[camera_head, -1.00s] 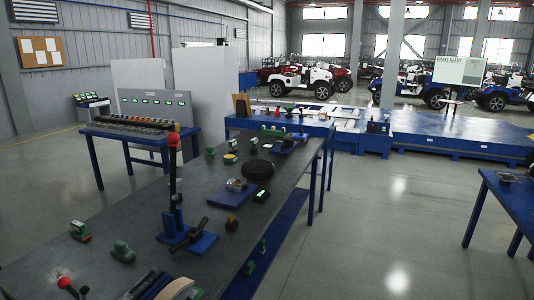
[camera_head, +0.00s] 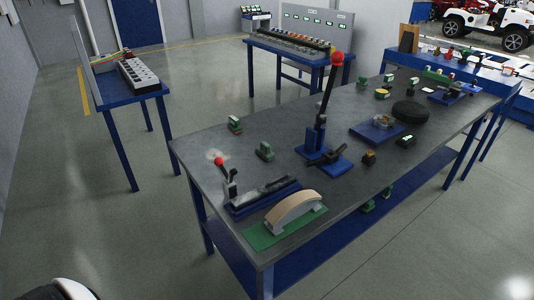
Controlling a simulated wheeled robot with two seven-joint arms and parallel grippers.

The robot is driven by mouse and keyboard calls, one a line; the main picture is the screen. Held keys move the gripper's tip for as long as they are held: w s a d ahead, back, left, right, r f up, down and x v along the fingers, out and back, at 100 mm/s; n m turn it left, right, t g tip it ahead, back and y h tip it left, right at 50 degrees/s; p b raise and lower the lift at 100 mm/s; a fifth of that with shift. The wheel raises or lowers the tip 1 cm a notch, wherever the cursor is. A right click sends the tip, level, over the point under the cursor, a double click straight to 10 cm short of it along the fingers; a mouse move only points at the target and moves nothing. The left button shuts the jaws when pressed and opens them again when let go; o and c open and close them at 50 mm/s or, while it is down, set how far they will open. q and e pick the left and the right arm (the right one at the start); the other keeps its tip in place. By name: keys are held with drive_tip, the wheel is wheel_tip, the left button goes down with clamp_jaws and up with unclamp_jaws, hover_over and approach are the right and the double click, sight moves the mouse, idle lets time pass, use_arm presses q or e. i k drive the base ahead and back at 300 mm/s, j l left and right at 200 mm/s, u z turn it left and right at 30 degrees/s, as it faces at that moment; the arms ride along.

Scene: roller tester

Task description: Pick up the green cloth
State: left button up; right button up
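A flat green piece (camera_head: 262,236) lies near the front end of the long dark worktable (camera_head: 212,165). It could be the green cloth, but I cannot tell its material. A tan curved block (camera_head: 294,209) with grey ends sits over it and hides part of it. Neither of my grippers is in view.
A red-knobbed lever on a blue base (camera_head: 262,194) stands just behind the green piece. A taller red-knobbed lever (camera_head: 323,105) rises mid-table. A small blue table (camera_head: 138,95) with a power strip stands left. The floor between the tables is open.

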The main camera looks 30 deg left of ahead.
sight(265, 151)
drive_tip(key=z, duration=0.2)
drive_tip(key=j+z, duration=0.4)
drive_tip(key=j, duration=0.15)
drive_tip(key=k+j+z, duration=0.1)
drive_tip(key=j+z, duration=0.3)
drive_tip(key=j, duration=0.1)
